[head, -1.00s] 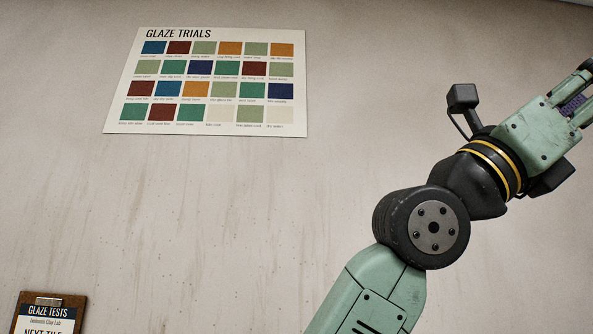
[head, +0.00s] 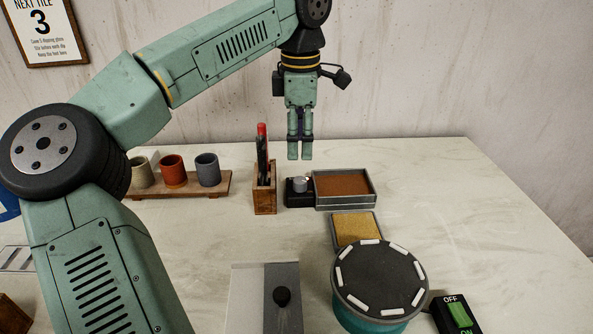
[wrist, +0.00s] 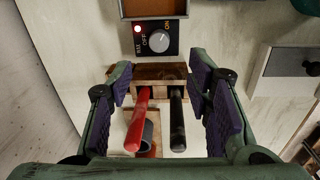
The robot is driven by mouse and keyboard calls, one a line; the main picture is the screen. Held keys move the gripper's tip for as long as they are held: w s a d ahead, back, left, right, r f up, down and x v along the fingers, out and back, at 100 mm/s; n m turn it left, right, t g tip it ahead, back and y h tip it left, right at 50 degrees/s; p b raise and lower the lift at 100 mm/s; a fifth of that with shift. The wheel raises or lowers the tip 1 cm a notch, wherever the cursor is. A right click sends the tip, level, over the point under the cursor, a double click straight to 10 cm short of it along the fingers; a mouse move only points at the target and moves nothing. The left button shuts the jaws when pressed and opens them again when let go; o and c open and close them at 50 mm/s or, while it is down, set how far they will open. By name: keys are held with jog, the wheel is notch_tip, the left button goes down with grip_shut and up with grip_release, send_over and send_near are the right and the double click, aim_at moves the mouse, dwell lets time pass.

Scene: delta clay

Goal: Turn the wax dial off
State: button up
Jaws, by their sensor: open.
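The wax dial is a silver knob (head: 300,184) on a black box beside a tray of brown wax (head: 342,186). In the wrist view the knob (wrist: 159,41) sits on a black panel marked WAX, OFF and ON, with a small red light (wrist: 137,29) lit. Which mark the knob points to is too small to tell for certain. My gripper (head: 299,154) points down, open and empty, above the table near the dial. In the wrist view the dial lies beyond my spread fingertips (wrist: 160,78), not between them.
A wooden holder (head: 264,200) with red-handled and black-handled tools stands just left of the dial. Cups (head: 172,170) stand on a board further left. A yellow pad (head: 356,230), a round turntable (head: 380,278) and an OFF/ON switch (head: 458,312) are nearer. The table's right side is clear.

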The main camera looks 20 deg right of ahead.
aim_at(300, 180)
jog(key=f, duration=0.3)
jog(key=f+p, duration=0.1)
jog(key=f, duration=0.5)
jog(key=shift+w+d+f, duration=0.15)
jog(key=shift+w+f, duration=0.1)
jog(key=shift+f, duration=0.1)
jog(key=shift+c, duration=0.6)
grip_shut()
